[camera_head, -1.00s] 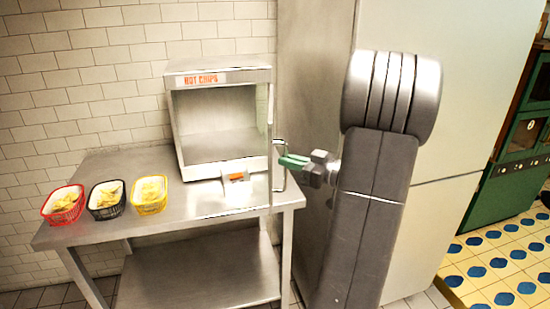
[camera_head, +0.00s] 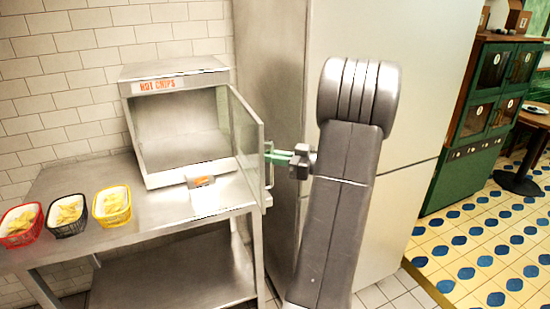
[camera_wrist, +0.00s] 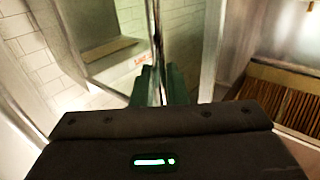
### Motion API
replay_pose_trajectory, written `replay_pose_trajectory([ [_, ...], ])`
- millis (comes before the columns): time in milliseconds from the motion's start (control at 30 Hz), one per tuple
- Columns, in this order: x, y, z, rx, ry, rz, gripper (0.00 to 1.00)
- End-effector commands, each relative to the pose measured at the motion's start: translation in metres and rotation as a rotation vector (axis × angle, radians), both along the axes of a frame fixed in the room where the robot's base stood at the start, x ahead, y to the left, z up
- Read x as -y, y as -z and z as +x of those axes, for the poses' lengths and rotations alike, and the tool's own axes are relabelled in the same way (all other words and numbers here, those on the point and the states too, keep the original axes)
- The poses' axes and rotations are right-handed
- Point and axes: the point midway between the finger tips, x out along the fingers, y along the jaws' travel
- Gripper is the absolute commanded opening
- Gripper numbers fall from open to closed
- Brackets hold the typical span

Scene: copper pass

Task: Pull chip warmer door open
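The chip warmer (camera_head: 182,123), a metal box labelled "HOT CHIPS", stands on a steel table. Its glass door (camera_head: 243,135) is hinged at the right side and swung outward, leaving the front open. The cabinet interior looks empty. The door's vertical handle (camera_head: 269,176) is at its free edge. My gripper (camera_head: 277,156) has green fingers at the handle, reaching in from the right. In the wrist view, the fingers of my gripper (camera_wrist: 162,88) lie on both sides of the upright handle and appear closed on it. The exact contact is partly hidden by the fingers.
Red (camera_head: 20,240), black (camera_head: 52,228) and yellow (camera_head: 100,216) baskets of chips sit on the table (camera_head: 150,232) at left. A small sign (camera_head: 203,190) stands before the warmer. A tall steel cabinet (camera_head: 395,90) rises behind my arm.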

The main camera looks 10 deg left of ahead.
Motion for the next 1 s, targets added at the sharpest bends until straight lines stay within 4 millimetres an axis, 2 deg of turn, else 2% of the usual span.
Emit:
replay_pose_trajectory([
  [33,-0.001,-0.001,0.001,0.003,-0.001,-0.001,0.22],
  [100,-0.001,0.0,0.0,0.002,-0.002,-0.001,0.32],
  [433,0.001,0.0,-0.001,0.0,-0.003,0.0,0.32],
  [567,0.01,0.001,-0.002,0.0,-0.001,-0.001,0.32],
  [667,0.025,0.002,-0.004,0.0,0.0,0.0,0.32],
  [1000,0.096,0.002,-0.015,0.002,0.0,0.0,0.32],
])
